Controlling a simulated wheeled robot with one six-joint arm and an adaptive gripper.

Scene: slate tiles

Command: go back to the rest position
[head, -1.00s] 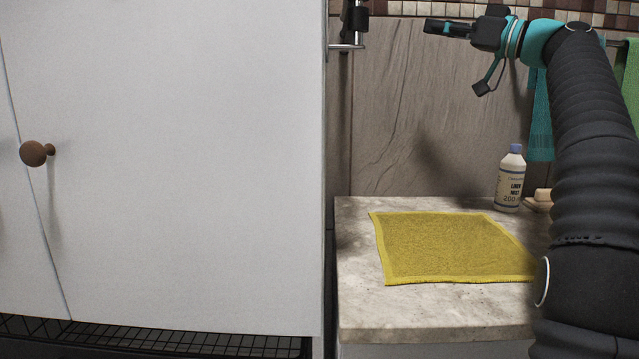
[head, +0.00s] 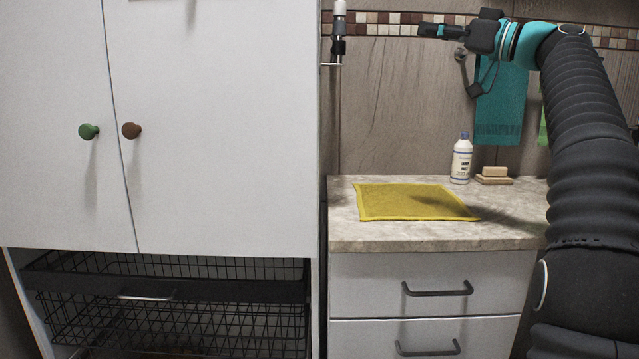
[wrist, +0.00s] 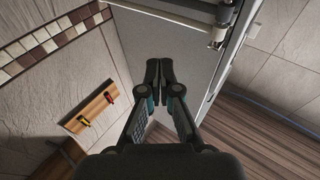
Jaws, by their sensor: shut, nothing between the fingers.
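My gripper (head: 428,30) is held high at the upper right of the head view, pointing left, in front of the tiled wall. In the wrist view my gripper (wrist: 159,72) has its two fingertips together, with nothing between them. My dark ribbed arm rises along the right side of the head view. The gripper touches nothing that I can see.
A white cabinet (head: 220,120) with a green knob (head: 88,131) and a brown knob (head: 131,130) fills the left. Wire baskets (head: 200,310) are below it. The counter (head: 400,238) bears a yellow cloth (head: 410,202), a bottle (head: 461,160) and soap (head: 494,173).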

